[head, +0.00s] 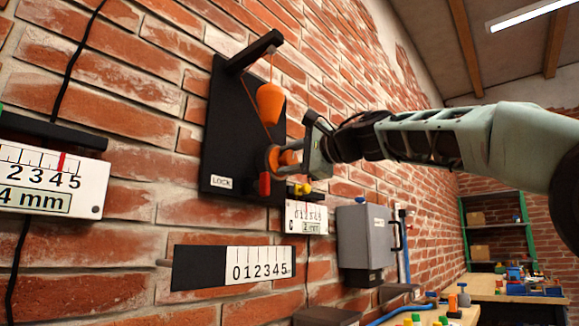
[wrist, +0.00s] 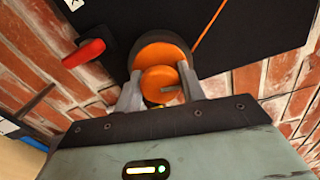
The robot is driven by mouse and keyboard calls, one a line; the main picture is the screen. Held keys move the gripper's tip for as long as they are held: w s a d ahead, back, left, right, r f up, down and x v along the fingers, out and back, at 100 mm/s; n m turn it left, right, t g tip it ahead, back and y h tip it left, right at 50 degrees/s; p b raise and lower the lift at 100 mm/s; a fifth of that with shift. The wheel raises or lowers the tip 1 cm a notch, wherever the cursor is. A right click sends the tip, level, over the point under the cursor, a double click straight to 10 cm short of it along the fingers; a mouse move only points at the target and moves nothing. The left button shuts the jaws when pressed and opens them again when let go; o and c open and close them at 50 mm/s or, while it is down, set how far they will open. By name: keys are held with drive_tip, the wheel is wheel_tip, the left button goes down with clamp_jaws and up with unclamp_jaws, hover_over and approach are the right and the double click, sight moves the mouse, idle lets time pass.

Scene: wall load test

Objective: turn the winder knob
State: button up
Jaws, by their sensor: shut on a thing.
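The orange winder knob (wrist: 160,84) is mounted on a black wall panel (head: 222,120). In the wrist view my gripper (wrist: 160,94) has one grey finger on each side of the knob, shut on it. In the head view my gripper (head: 290,158) reaches in from the right, and the winder (head: 273,158) shows partly behind it. An orange cord runs up from the winder. An orange tapered weight (head: 269,103) hangs below the black arm at the panel's top. A red lever (head: 265,184) sits below the winder, by a LOCK label (head: 221,182); it also shows in the wrist view (wrist: 82,56).
A numbered scale (head: 258,265) is on the brick wall below the panel. A smaller gauge (head: 306,216) and a grey box (head: 366,238) are to its right. A larger gauge reading 4 mm (head: 50,180) is at left. A bench with small objects (head: 490,290) stands at lower right.

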drive_tip(key=shift+f+n+b, duration=0.2)
drive_tip(key=shift+n+b, duration=0.2)
drive_tip(key=shift+n, duration=0.6)
drive_tip(key=o, duration=0.9)
drive_tip(key=shift+r, duration=0.1)
drive_tip(key=shift+s+d, duration=0.1)
drive_tip(key=b+v, duration=0.4)
drive_tip(key=v, duration=1.3)
drive_tip(key=shift+b, duration=0.4)
